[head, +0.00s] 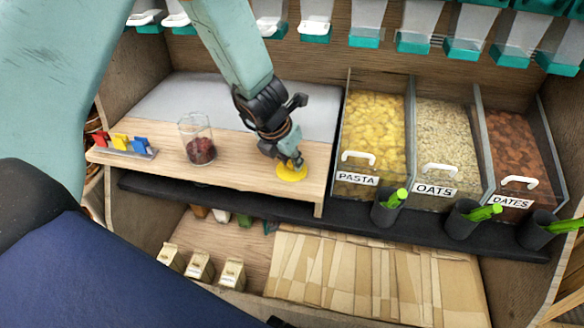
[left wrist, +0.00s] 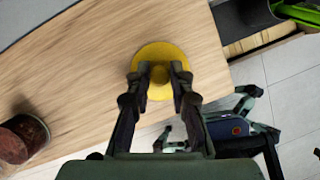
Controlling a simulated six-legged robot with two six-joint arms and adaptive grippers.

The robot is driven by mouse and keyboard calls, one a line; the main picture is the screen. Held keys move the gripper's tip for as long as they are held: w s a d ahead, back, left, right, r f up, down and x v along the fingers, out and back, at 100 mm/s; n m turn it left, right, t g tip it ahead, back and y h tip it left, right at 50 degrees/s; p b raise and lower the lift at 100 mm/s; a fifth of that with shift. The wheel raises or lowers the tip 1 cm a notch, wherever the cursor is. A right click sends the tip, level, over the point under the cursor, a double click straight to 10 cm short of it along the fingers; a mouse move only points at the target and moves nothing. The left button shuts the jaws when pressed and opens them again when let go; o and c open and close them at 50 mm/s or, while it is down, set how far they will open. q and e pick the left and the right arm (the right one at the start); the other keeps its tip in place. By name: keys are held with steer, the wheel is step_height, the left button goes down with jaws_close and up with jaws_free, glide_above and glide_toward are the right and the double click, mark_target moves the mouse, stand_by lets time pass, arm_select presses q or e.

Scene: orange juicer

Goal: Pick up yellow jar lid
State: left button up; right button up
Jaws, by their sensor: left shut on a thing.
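The yellow jar lid (head: 291,173) lies at the front right of the wooden board, close to its edge. My left gripper (head: 290,160) reaches down onto it from above. In the left wrist view the lid (left wrist: 160,55) is a round yellow disc with a knob in its middle. The two fingers of my left gripper (left wrist: 160,76) are closed on either side of the knob. I cannot tell whether the lid is lifted off the wood. My right gripper is not clearly in view.
A clear jar with dark red contents (head: 200,150) stands left of the lid on the wooden board (head: 240,170). A small rack with red, yellow and blue pieces (head: 124,146) is at the far left. Bins of pasta (head: 372,125), oats (head: 447,135) and dates (head: 515,150) stand right.

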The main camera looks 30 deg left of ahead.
arm_select(q)
steer(key=shift+s+r, duration=0.1)
steer(key=shift+s, duration=0.05)
jaws_close()
